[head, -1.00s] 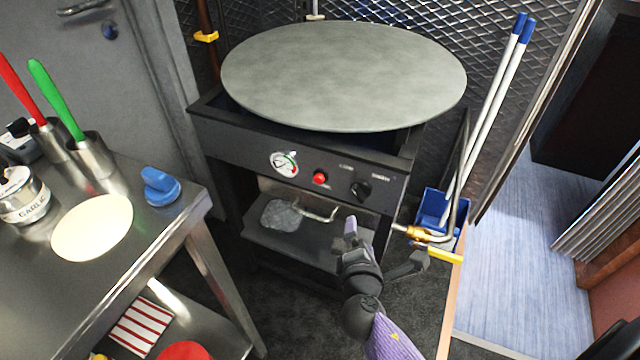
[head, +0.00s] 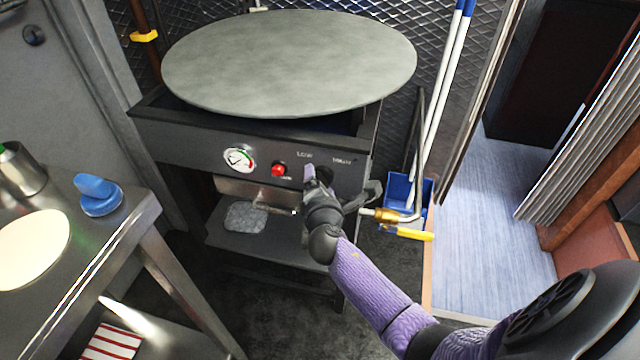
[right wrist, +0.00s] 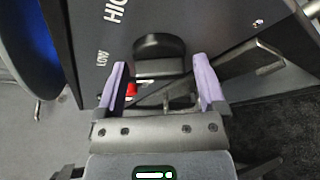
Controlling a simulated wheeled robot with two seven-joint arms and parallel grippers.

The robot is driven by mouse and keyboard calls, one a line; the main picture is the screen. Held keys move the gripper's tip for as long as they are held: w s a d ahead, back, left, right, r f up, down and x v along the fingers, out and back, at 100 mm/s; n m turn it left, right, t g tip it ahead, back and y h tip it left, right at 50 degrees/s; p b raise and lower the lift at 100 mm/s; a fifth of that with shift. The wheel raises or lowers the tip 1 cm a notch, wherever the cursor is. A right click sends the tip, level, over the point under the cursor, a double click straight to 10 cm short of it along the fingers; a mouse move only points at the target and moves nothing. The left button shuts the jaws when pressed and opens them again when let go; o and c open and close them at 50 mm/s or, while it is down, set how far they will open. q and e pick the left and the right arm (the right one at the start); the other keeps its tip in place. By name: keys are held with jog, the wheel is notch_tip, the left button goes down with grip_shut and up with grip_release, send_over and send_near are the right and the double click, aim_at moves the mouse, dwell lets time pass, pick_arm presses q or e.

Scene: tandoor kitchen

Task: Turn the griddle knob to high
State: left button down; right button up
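The black griddle knob (head: 325,174) is on the dark front panel of the griddle stand, right of the red button, below the LOW and high-side labels. My right gripper (head: 320,180) is at the panel and partly covers the knob in the head view. In the right wrist view the knob (right wrist: 160,45) lies straight ahead, centred between the two purple fingers of the open gripper (right wrist: 160,78). The fingers stand apart on either side of its near edge; I see no contact. Which way the knob points is unclear. My left gripper is not in view.
The round griddle plate (head: 290,62) overhangs the panel. A gauge (head: 239,158) and red button (head: 279,169) sit left of the knob. A brass-fitted pipe (head: 385,215) with a yellow handle and a blue bin (head: 398,190) are close right of my gripper. A steel table (head: 110,235) stands left.

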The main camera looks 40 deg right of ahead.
jog(key=c, duration=1)
pick_arm(q)
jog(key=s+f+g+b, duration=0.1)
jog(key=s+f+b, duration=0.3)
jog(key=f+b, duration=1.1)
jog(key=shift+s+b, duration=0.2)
jog(key=shift+b, duration=0.65)
pick_arm(e)
jog(key=m+t+h, duration=0.1)
jog(key=m, duration=0.3)
jog(key=m+t, duration=0.2)
jog(key=m, duration=0.2)
jog(key=m+t+h, duration=0.1)
jog(key=m, duration=0.4)
jog(key=shift+f+h, duration=0.2)
jog(key=shift+h, duration=0.1)
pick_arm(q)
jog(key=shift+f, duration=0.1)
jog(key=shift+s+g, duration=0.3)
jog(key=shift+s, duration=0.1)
pick_arm(e)
jog(key=o, duration=1.2)
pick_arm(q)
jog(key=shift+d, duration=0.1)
pick_arm(e)
jog(key=shift+o, duration=0.2)
